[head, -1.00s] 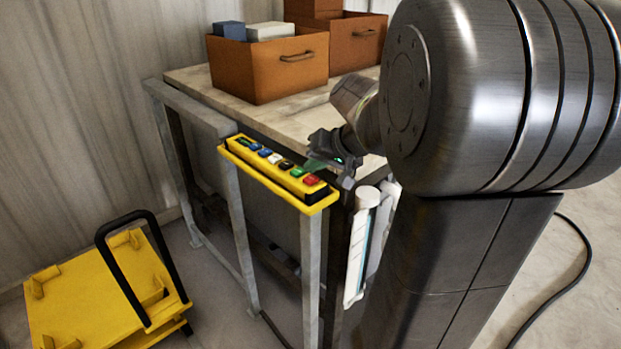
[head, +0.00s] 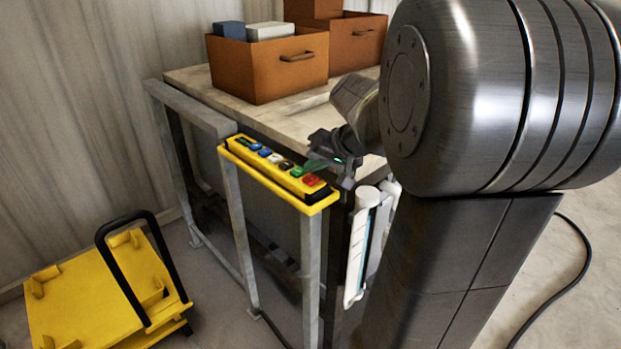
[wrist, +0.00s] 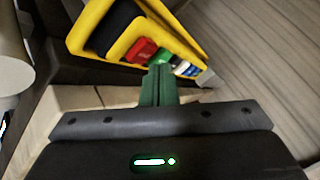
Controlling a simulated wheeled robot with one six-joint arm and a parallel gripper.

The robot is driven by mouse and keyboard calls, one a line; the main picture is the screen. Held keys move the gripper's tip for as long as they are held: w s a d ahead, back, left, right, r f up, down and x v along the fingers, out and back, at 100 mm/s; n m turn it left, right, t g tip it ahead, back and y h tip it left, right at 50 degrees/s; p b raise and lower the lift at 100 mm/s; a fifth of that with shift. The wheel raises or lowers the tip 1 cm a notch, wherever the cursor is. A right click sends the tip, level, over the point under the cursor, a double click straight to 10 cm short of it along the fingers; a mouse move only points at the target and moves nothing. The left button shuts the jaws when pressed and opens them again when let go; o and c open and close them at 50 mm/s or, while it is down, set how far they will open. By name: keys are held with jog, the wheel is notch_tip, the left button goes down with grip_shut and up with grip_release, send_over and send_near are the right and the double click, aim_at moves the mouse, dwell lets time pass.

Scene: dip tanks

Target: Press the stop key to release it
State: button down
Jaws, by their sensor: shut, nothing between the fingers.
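A yellow key panel (head: 238,160) is fixed along the front edge of the bench, with a row of coloured keys. The red key (head: 311,180) is at its near right end, with a green key (head: 296,171) beside it; no label can be read, so which is the stop key cannot be told from lettering. My gripper (head: 312,165) is shut and empty, its green fingers close to this end of the row. In the wrist view the fingertips (wrist: 159,69) point at the green key (wrist: 161,57), just right of the red key (wrist: 140,49); contact cannot be made out.
Brown boxes (head: 262,82) stand on the bench top (head: 190,76) behind the panel. A yellow cart (head: 85,300) with a black handle stands on the floor at lower left. A black cable lies at right.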

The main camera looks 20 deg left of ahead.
aim_at(314, 180)
jog(key=shift+f, duration=0.15)
jog(key=shift+f+b, duration=0.25)
jog(key=shift+b, duration=0.15)
jog(key=shift+f+b, duration=0.45)
jog(key=shift+b, duration=0.05)
dwell(0.4)
jog(key=shift+r, duration=0.15)
jog(key=shift+r+p, duration=0.6)
jog(key=shift+r, duration=0.15)
notch_tip(314, 180, up, 5)
jog(key=p, duration=0.3)
dwell(0.4)
